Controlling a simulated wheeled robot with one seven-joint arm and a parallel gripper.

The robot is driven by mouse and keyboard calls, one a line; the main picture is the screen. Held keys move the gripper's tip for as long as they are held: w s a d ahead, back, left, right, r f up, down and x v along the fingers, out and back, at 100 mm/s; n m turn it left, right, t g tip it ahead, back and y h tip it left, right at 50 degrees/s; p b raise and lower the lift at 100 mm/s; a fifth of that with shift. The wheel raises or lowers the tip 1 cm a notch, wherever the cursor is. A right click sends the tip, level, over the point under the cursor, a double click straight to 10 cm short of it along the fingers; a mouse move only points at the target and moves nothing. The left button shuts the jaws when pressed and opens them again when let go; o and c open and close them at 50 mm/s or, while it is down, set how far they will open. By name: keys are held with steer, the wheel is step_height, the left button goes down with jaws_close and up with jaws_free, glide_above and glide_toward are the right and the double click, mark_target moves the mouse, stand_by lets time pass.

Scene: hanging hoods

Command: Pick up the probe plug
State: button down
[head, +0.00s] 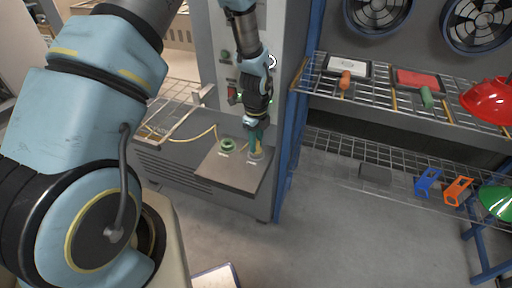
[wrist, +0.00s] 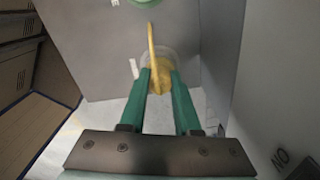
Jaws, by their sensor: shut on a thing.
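The probe plug (wrist: 157,82) is yellow, with a yellow cable rising from it in the wrist view. My gripper (wrist: 160,72) has its two green fingers closed on either side of it. A pale ring socket (wrist: 172,56) on the grey panel lies right behind the plug; I cannot tell whether the plug is still seated in it. In the head view my gripper (head: 255,143) points down over the right-hand grey socket (head: 256,154), and the plug is mostly hidden by the fingers.
A green ring socket (head: 227,145) sits beside it on the metal plate (head: 226,174). A yellow cable (head: 195,137) runs left across the cabinet top. A blue post (head: 294,130) and wire shelves (head: 400,97) stand close on the right.

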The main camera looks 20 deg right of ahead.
steer(key=shift+r, duration=0.15)
steer(key=shift+r+b, duration=0.4)
steer(key=shift+r, duration=0.15)
steer(key=shift+r+b, duration=0.4)
steer(key=shift+r, duration=0.5)
steer(key=s+a+b, duration=0.5)
steer(key=s+a, duration=0.7)
steer(key=s, duration=0.1)
step_height(320, 180, up, 5)
steer(key=p, duration=0.5)
steer(key=shift+s+a+r, duration=0.1)
steer(key=shift+a+r, duration=0.05)
steer(key=shift+r, duration=0.05)
